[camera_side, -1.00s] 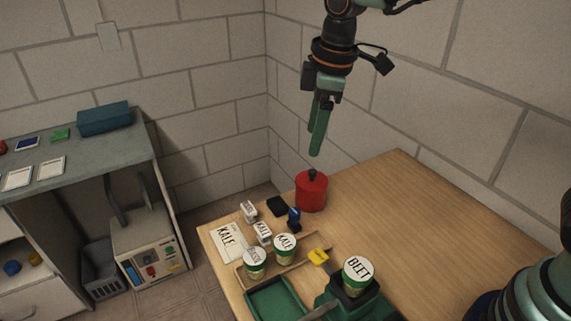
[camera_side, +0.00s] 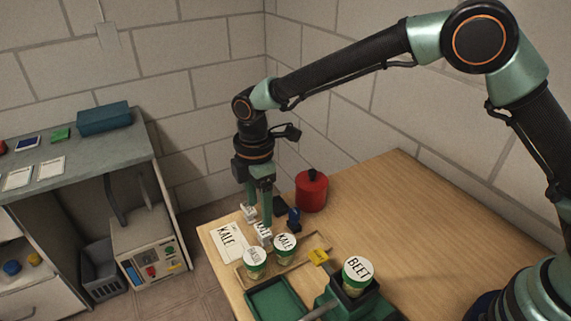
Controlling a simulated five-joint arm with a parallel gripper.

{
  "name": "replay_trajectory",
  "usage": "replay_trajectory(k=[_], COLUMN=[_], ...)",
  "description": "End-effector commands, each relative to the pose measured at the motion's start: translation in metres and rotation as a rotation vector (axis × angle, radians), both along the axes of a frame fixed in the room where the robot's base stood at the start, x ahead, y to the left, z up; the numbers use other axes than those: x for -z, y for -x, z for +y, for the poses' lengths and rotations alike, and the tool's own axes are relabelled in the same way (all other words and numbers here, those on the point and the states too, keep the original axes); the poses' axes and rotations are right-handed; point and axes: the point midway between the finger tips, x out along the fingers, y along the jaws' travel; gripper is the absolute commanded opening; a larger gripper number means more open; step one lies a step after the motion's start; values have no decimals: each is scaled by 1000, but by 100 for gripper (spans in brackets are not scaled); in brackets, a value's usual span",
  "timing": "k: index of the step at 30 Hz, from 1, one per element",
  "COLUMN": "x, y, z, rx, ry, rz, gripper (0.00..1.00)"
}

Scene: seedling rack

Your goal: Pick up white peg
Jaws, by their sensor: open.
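Two small white pieces that look like pegs or labelled tags stand near the table's far left edge. The nearer white peg (camera_side: 264,236) bears dark lettering and is just below my fingertips. The farther white peg (camera_side: 248,212) is beside my left finger and partly hidden by it. My gripper (camera_side: 260,217) points down with its two green fingers apart. I cannot tell whether the fingers touch or straddle either white piece.
A KALE card (camera_side: 229,243) lies to the left. Labelled cups (camera_side: 285,247) stand in a wooden tray (camera_side: 302,259). A blue peg (camera_side: 294,219), a black pad (camera_side: 281,205) and a red canister (camera_side: 311,192) are close on the right.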

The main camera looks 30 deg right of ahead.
Motion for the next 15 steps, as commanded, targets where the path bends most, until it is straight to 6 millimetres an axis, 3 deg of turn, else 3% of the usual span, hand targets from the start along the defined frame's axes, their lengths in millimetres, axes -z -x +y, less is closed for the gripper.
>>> replay_trajectory(k=[5,15], x=[11,54], y=[1,4], z=[-1,-3], rx=[1,1], ry=[0,1], rz=[1,1], gripper=[70,70])
